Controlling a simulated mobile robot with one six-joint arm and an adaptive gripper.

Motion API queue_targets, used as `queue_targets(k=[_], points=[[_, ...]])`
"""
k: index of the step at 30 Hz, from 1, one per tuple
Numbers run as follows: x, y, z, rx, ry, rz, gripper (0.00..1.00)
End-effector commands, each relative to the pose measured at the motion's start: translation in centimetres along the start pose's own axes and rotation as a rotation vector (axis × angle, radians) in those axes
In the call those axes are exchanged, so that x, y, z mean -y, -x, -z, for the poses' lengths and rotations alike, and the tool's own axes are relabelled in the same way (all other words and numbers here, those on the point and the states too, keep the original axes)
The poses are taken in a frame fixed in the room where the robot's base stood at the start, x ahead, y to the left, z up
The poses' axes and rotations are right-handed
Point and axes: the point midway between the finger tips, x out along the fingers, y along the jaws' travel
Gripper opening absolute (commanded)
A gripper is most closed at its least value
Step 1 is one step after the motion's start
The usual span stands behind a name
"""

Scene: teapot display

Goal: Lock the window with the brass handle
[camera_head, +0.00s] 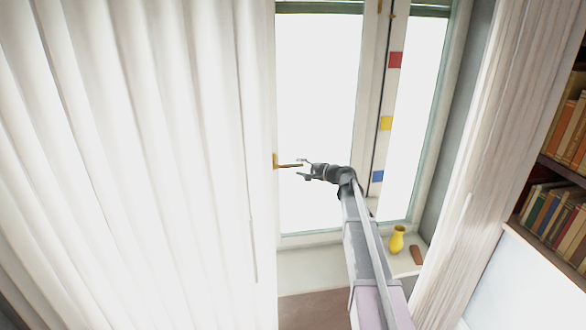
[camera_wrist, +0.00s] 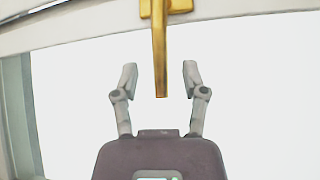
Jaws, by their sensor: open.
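The brass handle (camera_head: 288,166) sits on the left frame of the window (camera_head: 318,110) and points to the right, about level, in the head view. My gripper (camera_head: 300,168) is open at the handle's free end, reaching in from the right. In the wrist view the handle (camera_wrist: 159,48) hangs down from its brass base on the white frame (camera_wrist: 80,32). Its tip lies between the two open fingers of my gripper (camera_wrist: 160,78), with a gap on each side. The fingers do not appear to touch it. Whether the window sash is fully closed, I cannot tell.
A white curtain (camera_head: 130,150) covers the left side, and another curtain (camera_head: 500,110) hangs at the right. A yellow vase (camera_head: 397,240) and a brown object (camera_head: 416,255) stand on the sill.

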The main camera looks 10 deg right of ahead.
Motion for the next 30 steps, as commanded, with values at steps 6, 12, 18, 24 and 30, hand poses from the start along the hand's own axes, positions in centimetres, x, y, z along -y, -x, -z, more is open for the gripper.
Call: queue_targets(k=[6, 12, 18, 24, 30], points=[[0.0, -2.5, 0.1, 0.001, 0.000, 0.000, 0.57], [0.0, -3.2, 0.1, -0.001, 0.000, 0.000, 0.57], [0.0, -3.2, 0.1, -0.001, 0.000, 0.000, 0.57], [0.0, -3.2, 0.1, -0.001, 0.000, 0.000, 0.27], [0.0, -3.2, 0.1, -0.001, 0.000, 0.000, 0.00]])
